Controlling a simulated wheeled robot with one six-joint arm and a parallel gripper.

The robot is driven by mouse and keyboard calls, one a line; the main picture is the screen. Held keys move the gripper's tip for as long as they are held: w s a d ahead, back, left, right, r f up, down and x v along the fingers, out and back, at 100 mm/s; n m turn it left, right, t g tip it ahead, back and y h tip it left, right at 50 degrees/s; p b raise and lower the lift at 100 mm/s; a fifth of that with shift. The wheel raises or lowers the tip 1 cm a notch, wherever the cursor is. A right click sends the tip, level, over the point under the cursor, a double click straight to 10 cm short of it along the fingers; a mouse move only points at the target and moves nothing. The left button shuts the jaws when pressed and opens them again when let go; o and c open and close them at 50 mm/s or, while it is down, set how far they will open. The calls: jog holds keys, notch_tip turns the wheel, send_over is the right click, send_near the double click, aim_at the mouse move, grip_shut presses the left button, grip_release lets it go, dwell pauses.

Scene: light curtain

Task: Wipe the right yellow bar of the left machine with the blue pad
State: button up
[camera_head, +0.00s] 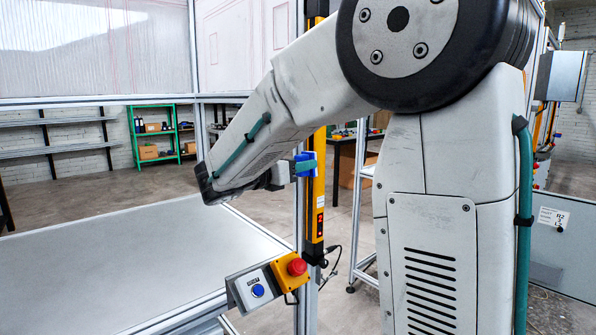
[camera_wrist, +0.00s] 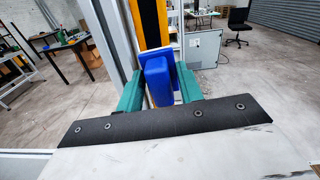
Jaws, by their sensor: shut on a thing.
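My gripper (camera_wrist: 159,88) is shut on the blue pad (camera_wrist: 157,78), with one teal finger on each side of it. In the head view the pad (camera_head: 302,157) shows at the end of my arm, partly hidden by a finger. The right yellow bar (camera_head: 319,190) of the left machine stands upright there, and the pad overlaps its left side in the picture. In the wrist view the yellow bar (camera_wrist: 151,24) rises just beyond the pad's front face. They are very close; I cannot tell if they touch.
An orange box with a red stop button (camera_head: 297,267) and a grey box with a blue button (camera_head: 258,290) sit below the bar. The machine's grey table (camera_head: 150,260) lies to the left. An aluminium post (camera_wrist: 113,35) stands left of the bar.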

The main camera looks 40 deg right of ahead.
aim_at(312, 194)
jog(key=shift+s+r, duration=0.15)
jog(key=shift+r, duration=1.55)
jog(key=shift+a+f, duration=0.1)
jog(key=shift+f, duration=5.7)
jog(key=shift+w, duration=0.2)
jog(key=shift+r, duration=5.75)
